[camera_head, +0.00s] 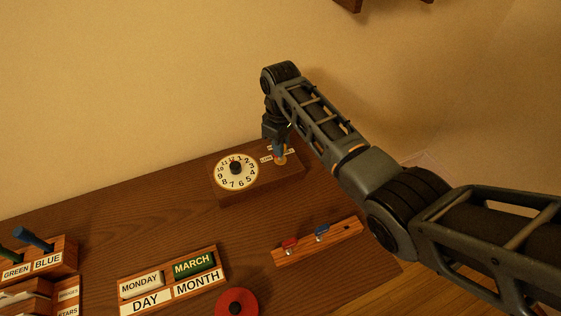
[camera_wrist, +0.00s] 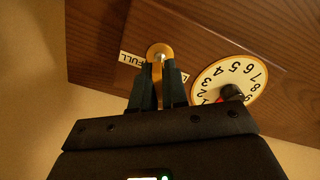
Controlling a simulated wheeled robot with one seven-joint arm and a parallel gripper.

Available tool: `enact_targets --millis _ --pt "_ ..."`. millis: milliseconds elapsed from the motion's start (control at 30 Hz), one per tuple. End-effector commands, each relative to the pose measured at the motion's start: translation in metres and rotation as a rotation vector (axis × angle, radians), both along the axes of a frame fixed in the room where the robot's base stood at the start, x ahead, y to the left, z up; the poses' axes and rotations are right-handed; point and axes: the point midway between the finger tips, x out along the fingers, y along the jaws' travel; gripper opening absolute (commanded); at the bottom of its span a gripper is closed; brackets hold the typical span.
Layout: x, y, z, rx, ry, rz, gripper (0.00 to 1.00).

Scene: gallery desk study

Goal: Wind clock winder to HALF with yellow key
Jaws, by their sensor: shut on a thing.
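The wooden clock box (camera_head: 240,193) stands on the desk by the wall. Its white dial (camera_head: 236,173) has a black knob and also shows in the wrist view (camera_wrist: 246,73). The winder (camera_head: 279,159) is on the box to the right of the dial, mostly hidden by my gripper. A FULL label (camera_wrist: 132,59) shows beside it in the wrist view; a HALF label cannot be made out. My gripper (camera_wrist: 158,85) is shut on the yellow key (camera_wrist: 157,72), whose round end is at the winder. I cannot tell how far it is seated or turned.
A wooden rack (camera_head: 318,241) with a red key (camera_head: 290,243) and a blue key (camera_head: 321,232) lies in front of the clock. A calendar block (camera_head: 172,280), a red disc (camera_head: 236,303) and a GREEN/BLUE block (camera_head: 35,264) stand to the left. The desk between is clear.

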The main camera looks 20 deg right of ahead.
Motion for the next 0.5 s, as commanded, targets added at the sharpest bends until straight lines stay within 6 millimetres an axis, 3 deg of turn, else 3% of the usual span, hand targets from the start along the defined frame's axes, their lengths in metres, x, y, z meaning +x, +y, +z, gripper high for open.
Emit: enact_targets --millis 367,500 --pt "-0.0003 0.0003 -0.0003 -0.001 0.001 -0.059 0.0" --pt "-0.0003 0.0007 -0.0004 0.001 0.001 -0.181 0.0"
